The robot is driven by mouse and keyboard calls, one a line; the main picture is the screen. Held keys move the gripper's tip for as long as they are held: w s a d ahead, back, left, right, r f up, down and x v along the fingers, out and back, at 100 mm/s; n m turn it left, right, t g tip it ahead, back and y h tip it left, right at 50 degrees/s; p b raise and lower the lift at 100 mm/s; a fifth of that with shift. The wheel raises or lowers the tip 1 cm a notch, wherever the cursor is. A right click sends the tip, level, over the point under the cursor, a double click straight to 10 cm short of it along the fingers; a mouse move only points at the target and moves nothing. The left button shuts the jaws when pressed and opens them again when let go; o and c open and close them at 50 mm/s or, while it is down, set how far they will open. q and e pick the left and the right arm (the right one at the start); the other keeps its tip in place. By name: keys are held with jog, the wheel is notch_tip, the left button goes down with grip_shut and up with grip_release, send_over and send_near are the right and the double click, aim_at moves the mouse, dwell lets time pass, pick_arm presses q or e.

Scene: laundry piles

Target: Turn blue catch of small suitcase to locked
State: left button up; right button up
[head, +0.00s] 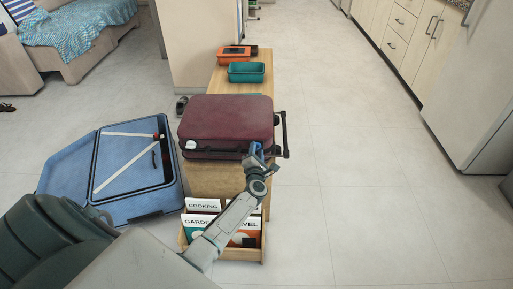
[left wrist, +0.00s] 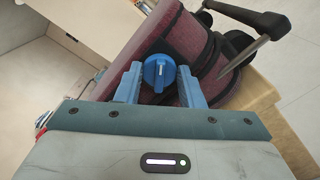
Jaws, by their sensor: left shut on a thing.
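The small suitcase (head: 226,122) is maroon and lies shut on the wooden bench in the head view. Its side fills the top of the left wrist view (left wrist: 203,45). The round blue catch (left wrist: 159,72) has a pale upright mark on its grip bar and sits on the suitcase's near side. My left gripper (head: 257,151) reaches this side from the front. In the left wrist view its blue fingers (left wrist: 159,84) are shut on the catch, one on each side. The gripper hides the catch in the head view. My right gripper is not in view.
A larger blue suitcase (head: 60,182) lies open on the floor at left. A book box (head: 250,254) stands in front of the wooden bench (head: 225,180). A teal bin (head: 247,72) and orange box (head: 233,56) are behind. The floor at right is clear.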

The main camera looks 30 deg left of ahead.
pick_arm(q)
jog(key=m+p, duration=0.1)
jog(key=m, duration=0.2)
jog(key=shift+r+p, duration=0.1)
jog(key=shift+p, duration=0.25)
jog(key=m, duration=0.1)
jog(key=m+p, duration=0.1)
jog(key=m, duration=0.1)
jog(key=m+p, duration=0.1)
jog(key=shift+f, duration=0.25)
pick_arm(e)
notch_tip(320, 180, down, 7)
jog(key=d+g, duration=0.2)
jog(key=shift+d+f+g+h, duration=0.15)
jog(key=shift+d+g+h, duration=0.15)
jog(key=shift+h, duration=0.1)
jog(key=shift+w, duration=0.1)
pick_arm(q)
jog(key=o, duration=0.9)
jog(key=shift+o, duration=0.2)
jog(key=p+v, duration=0.1)
jog(key=v, duration=0.9)
jog(key=shift+s+d+p, duration=0.25)
jog(key=shift+d+p, duration=0.05)
jog(key=shift+d, duration=0.05)
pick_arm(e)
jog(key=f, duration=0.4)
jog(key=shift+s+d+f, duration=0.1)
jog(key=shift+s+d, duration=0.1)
